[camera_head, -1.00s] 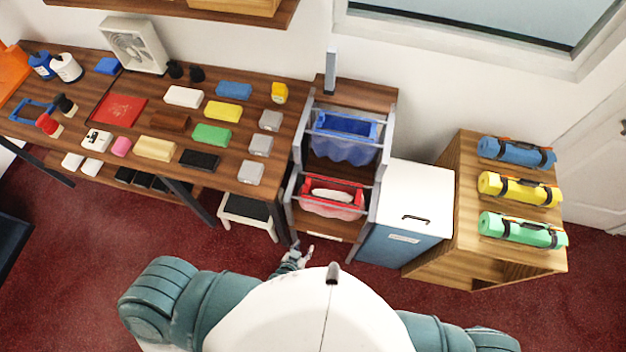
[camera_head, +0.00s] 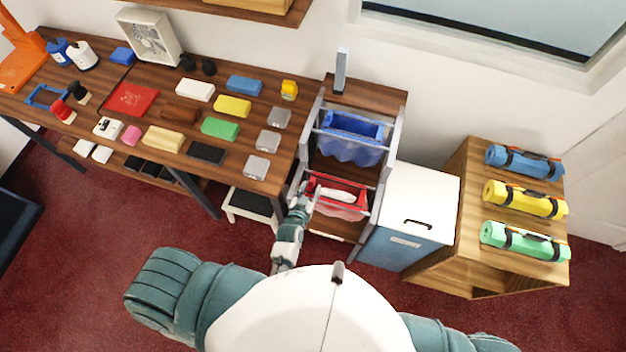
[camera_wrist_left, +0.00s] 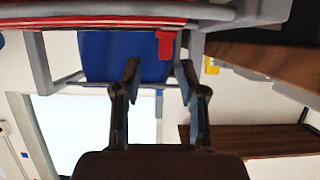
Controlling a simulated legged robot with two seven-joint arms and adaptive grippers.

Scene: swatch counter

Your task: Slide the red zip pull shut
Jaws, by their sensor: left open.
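The red bag (camera_head: 343,197) sits on the lower shelf of the rack, with something white inside it. In the left wrist view its red edge runs along the top (camera_wrist_left: 90,22). A small red tab, which looks like the zip pull (camera_wrist_left: 166,44), sticks out from that edge. My left gripper (camera_head: 307,192) is at the left front corner of the red bag. In the left wrist view the gripper (camera_wrist_left: 158,68) is open and empty, with the tab just beyond the fingertips, closer to the right finger. I cannot tell whether they touch. The right gripper is out of view.
A blue bag (camera_head: 350,138) sits on the rack's upper shelf. Grey rack posts (camera_head: 378,190) stand close on both sides of the red bag. A white-topped blue cabinet (camera_head: 418,200) is to the right. The swatch table (camera_head: 235,165) is to the left.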

